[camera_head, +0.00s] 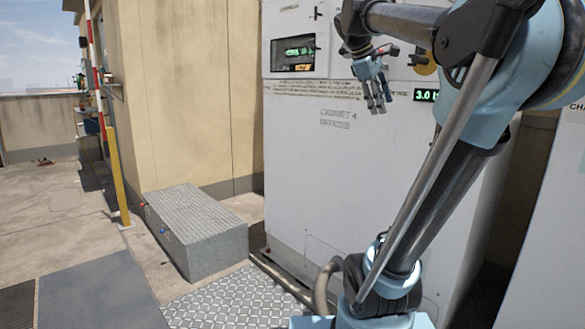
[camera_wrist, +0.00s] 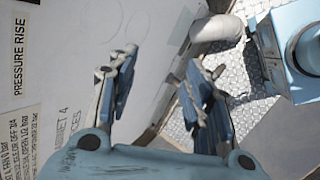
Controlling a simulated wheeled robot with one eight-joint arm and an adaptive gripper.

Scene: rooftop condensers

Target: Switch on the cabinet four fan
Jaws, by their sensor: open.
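A white cabinet (camera_head: 330,180) marked "CABINET 4 OFFICES" stands in the middle of the head view. Its face carries a dark display window (camera_head: 293,52) with green digits, a small black switch-like part (camera_head: 317,13) at the top, and a green readout (camera_head: 426,95) showing "3.0". A yellow round part (camera_head: 427,63) is partly hidden behind my arm. My gripper (camera_head: 377,105) is open and empty in front of the cabinet's upper face. In the wrist view my gripper (camera_wrist: 158,85) shows spread fingers with nothing between them. The cabinet face (camera_wrist: 70,60) there shows "PRESSURE RISE" and printed lines.
A grey block (camera_head: 195,232) sits on the floor left of the cabinet. A yellow post (camera_head: 118,178) stands farther left. A metal checker plate (camera_head: 230,300) and a hose (camera_head: 325,285) lie at the cabinet's foot. Another white cabinet (camera_head: 555,220) stands at the right. Open floor lies at left.

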